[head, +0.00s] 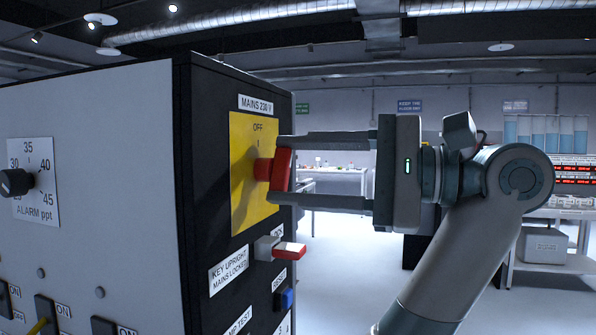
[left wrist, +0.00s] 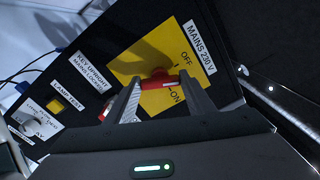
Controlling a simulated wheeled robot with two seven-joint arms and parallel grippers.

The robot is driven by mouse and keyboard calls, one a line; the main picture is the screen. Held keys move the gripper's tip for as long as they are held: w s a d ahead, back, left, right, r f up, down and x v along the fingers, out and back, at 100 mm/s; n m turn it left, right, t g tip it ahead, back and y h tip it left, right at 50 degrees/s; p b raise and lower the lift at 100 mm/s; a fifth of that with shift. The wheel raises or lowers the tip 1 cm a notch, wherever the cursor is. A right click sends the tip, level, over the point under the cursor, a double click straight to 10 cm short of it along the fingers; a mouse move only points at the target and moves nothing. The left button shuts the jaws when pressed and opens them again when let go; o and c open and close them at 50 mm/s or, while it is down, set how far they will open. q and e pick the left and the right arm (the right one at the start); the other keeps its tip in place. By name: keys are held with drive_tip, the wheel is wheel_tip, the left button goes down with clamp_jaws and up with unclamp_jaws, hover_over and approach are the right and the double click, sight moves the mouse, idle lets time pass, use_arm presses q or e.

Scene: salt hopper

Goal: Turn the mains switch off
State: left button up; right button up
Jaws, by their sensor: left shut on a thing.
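The mains switch has a red handle (head: 281,172) on a yellow plate (head: 242,195), under a MAINS 230 V label. OFF is printed at the plate's top. ON shows only in the left wrist view, to the plate's right side. My left gripper (head: 287,170) is shut on the red handle, one finger above and one below in the head view. In the left wrist view the handle (left wrist: 158,82) lies between the fingertips. The handle is nearly upright, its top leaning a little toward the ON side. My right gripper is not in view.
Below the plate a key with a red and white grip (head: 289,250) juts out by a KEY UPRIGHT MAINS LOCKED label (head: 229,271). A blue button (head: 286,299) is lower. An alarm dial (head: 17,183) is on the cabinet's pale face. The floor right of the cabinet is open.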

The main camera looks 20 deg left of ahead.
use_arm(q)
drive_tip(key=n, duration=0.3)
drive_tip(key=shift+n, duration=1.1)
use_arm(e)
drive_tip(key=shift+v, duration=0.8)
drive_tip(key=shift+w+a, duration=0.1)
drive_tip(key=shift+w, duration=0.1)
use_arm(q)
drive_tip(key=o, duration=1.1)
drive_tip(key=shift+c, duration=0.2)
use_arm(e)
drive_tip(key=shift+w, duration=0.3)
use_arm(q)
drive_tip(key=shift+f+b, duration=0.1)
drive_tip(key=shift+b, duration=0.2)
